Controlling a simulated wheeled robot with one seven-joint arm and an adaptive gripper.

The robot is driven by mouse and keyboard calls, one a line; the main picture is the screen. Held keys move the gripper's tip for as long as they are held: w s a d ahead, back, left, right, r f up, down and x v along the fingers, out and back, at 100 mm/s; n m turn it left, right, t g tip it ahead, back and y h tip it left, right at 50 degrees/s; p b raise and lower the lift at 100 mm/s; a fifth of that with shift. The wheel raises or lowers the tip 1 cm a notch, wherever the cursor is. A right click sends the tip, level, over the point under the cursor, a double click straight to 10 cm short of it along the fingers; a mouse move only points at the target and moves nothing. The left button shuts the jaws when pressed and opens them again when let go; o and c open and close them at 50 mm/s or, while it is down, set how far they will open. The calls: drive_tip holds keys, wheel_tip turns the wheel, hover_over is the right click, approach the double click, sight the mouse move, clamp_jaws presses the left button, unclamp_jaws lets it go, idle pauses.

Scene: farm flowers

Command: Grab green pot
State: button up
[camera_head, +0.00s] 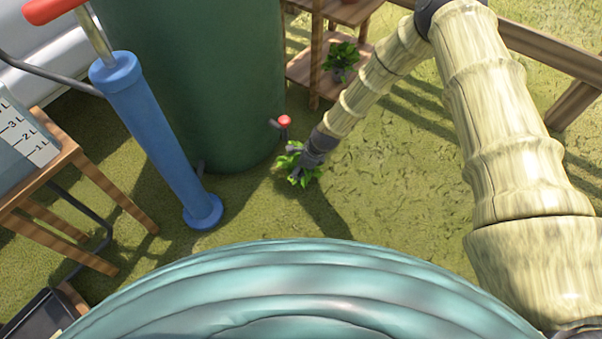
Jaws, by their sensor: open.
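My gripper (303,162) is at the end of the arm, pointing down and to the left, low over the grass. It is open and small in this view. A leafy green plant (313,174) shows around and behind its fingers. Any pot under these leaves is hidden, and I cannot tell whether the fingers touch the plant. A second leafy plant (342,54) stands in a dark pot on a wooden shelf at the top; the colour of that pot is hard to tell.
A large dark green barrel (195,75) with a red-handled tap (285,121) stands just left of my gripper. A blue pump (155,140) stands farther left, beside a wooden table (85,170). A wooden rail (545,50) crosses the upper right. Grass right of the gripper is clear.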

drive_tip(key=shift+a+f, duration=0.1)
drive_tip(key=shift+f, duration=0.1)
drive_tip(key=c, duration=1)
drive_tip(key=shift+r, duration=0.1)
